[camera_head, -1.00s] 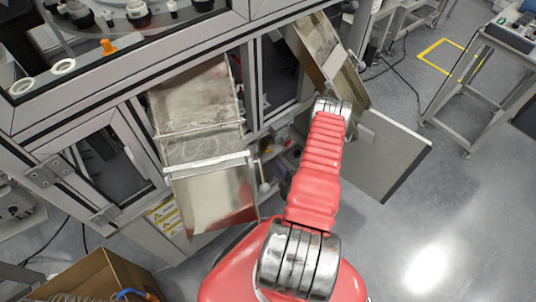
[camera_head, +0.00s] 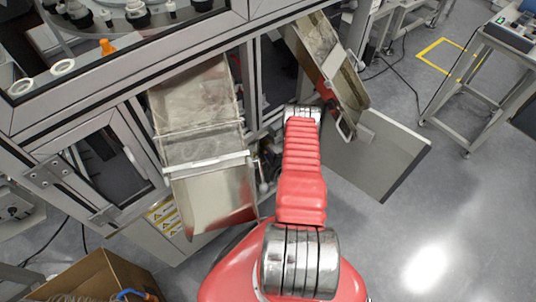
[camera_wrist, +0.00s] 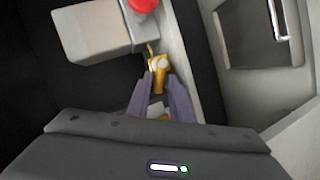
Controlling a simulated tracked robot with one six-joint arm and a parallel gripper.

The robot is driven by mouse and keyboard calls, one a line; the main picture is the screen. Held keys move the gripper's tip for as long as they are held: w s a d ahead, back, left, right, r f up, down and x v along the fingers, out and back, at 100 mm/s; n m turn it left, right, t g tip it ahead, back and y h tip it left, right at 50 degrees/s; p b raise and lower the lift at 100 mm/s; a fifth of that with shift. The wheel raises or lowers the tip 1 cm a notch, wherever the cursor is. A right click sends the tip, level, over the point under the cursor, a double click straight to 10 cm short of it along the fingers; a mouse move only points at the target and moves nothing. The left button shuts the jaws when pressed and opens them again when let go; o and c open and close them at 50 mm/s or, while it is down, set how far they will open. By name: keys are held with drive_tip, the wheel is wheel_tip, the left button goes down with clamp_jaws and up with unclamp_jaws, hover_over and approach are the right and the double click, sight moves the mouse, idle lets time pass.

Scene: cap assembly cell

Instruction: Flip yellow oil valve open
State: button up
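In the wrist view, the yellow oil valve (camera_wrist: 158,77) is small, with a thin yellow lever (camera_wrist: 150,49) standing up from it and pale round parts on its front. My gripper (camera_wrist: 160,80) points at it, with its two purple-grey fingers apart. The valve shows at or just beyond the fingertips, between them; I cannot tell whether either finger touches it. In the head view, the valve and my gripper are hidden inside the machine's lower cabinet, behind my red arm.
A red round part (camera_wrist: 143,5) and a light grey box (camera_wrist: 92,33) are close to the valve. A pale wall runs along its right. In the head view, metal chutes (camera_head: 205,155) (camera_head: 325,45) flank my arm, and an open cabinet door (camera_head: 385,160) stands right.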

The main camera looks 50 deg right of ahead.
drive_tip(key=shift+c, duration=0.6)
clamp_jaws()
drive_tip(key=shift+f, duration=0.1)
drive_tip(key=shift+a+f+n+h, duration=0.2)
drive_tip(key=shift+f+n+h, duration=0.15)
drive_tip(key=shift+n+h, duration=0.5)
drive_tip(key=shift+o, duration=0.6)
unclamp_jaws()
